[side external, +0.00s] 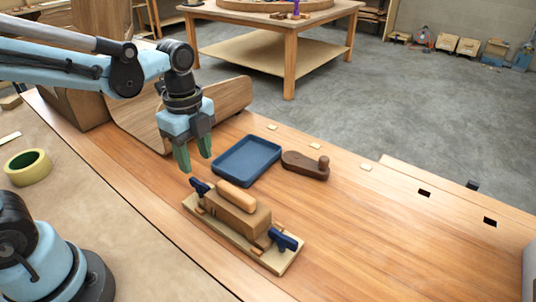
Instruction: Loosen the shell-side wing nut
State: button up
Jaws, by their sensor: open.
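A wooden fixture stands on the bench: a pale base board (283,264) carries a brown block (236,215) with a rounded light bar (236,196) on top. A dark blue wing nut (199,187) sits at its left end, nearer the curved plywood shell (225,98). A second blue wing nut (283,239) sits at the right end. My gripper (195,155) points down with green fingertips apart and nothing between them. It hangs above and slightly left of the left wing nut, clear of it. Threads under the nuts are too small to make out.
A blue tray (247,160) lies just behind the fixture, right of my gripper. A brown wooden tool with a knob (305,165) lies right of the tray. A green-yellow tape roll (28,167) is at left. The bench right of the fixture is clear.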

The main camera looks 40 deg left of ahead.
aim_at(200, 182)
jog(key=shift+f, duration=3.5)
jog(key=shift+c, duration=0.3)
grip_shut()
